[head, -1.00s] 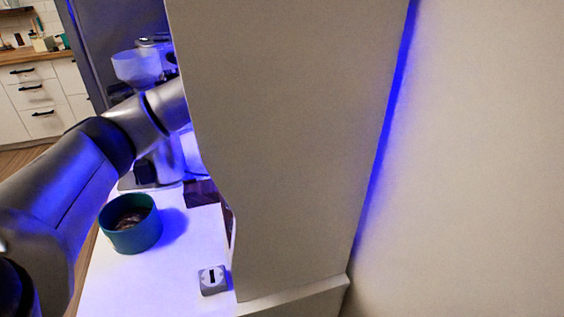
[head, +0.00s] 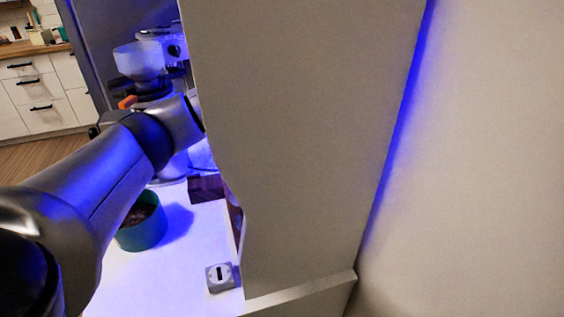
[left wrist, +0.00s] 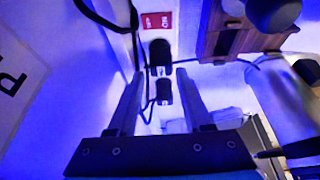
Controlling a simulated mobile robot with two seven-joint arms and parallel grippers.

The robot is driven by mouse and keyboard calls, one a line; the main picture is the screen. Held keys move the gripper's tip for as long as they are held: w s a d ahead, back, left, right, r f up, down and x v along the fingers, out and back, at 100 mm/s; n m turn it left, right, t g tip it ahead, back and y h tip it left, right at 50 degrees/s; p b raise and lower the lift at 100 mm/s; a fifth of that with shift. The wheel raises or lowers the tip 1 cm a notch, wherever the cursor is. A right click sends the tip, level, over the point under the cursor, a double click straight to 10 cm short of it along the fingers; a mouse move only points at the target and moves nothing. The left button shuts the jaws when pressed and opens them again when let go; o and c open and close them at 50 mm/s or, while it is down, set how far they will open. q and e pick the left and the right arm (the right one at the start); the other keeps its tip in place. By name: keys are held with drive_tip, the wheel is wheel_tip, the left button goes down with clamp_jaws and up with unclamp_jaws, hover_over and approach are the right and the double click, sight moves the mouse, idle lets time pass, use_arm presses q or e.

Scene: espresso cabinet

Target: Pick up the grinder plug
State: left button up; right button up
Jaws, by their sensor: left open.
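In the left wrist view, my left gripper (left wrist: 160,72) is open, its two fingers pointing up the picture at a pale wall strip. Two black plug-like pieces sit on the strip between the fingers: an upper piece (left wrist: 160,52) just beyond the fingertips and a lower piece (left wrist: 163,92) with a black cord. I cannot tell which is the grinder plug. Neither is visibly gripped. In the head view, the left gripper is hidden behind the tall cabinet panel (head: 310,130). The grinder hopper (head: 138,60) shows behind my left arm. The right gripper is not in view.
A red switch (left wrist: 157,22) sits above the plugs. A wooden box (left wrist: 228,38) stands to their right, with a cord nearby. On the white counter (head: 165,280) are a teal container (head: 142,228) and a small grey slotted block (head: 220,277). The panel closes off the right side.

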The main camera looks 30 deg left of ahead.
use_arm(q)
drive_tip(key=x, duration=0.5)
drive_tip(key=shift+a+f+b, duration=0.15)
drive_tip(key=shift+b, duration=0.15)
clamp_jaws()
